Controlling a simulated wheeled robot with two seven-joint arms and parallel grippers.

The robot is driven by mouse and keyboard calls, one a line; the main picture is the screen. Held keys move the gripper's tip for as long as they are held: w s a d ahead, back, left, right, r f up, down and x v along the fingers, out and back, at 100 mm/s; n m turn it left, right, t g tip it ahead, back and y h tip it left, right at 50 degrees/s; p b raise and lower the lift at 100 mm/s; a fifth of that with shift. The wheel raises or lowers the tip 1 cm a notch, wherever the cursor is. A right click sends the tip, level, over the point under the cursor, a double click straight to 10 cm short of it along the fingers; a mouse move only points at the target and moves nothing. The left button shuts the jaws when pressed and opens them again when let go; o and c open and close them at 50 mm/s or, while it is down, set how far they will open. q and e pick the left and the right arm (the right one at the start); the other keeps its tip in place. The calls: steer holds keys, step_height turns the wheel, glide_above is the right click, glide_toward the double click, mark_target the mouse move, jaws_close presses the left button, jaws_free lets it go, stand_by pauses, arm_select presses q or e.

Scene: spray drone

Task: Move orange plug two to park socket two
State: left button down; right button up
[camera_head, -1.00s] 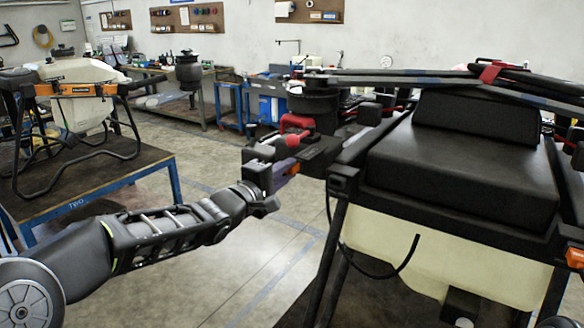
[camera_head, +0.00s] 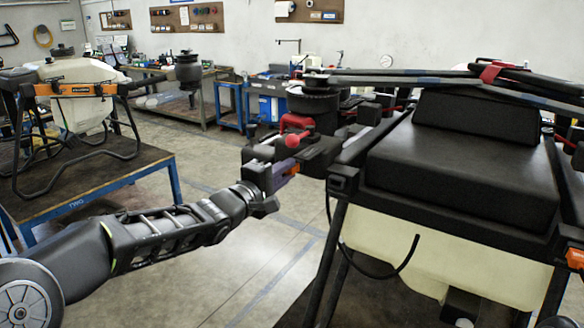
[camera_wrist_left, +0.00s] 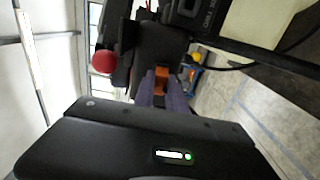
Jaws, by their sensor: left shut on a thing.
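My left gripper (camera_head: 284,172) is at the near left side of the dark drone, at the end of its left arm. It is shut on a small orange plug (camera_head: 293,170), beside a black housing with a red knob (camera_head: 292,141). In the left wrist view, the orange plug (camera_wrist_left: 161,79) sits between the purple-grey fingers of the left gripper (camera_wrist_left: 161,92), against a dark body. I cannot tell whether it is seated in a socket. I cannot make out which socket is park socket two. My right gripper is not in view.
The black drone with a cream tank (camera_head: 450,240) fills the right side. A dark cable (camera_head: 405,258) hangs in front of the tank. Another drone stands on a blue-legged table (camera_head: 110,175) at the left. Open floor lies between them.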

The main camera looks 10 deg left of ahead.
arm_select(q)
steer(key=p+v, duration=0.2)
steer(key=v, duration=0.4)
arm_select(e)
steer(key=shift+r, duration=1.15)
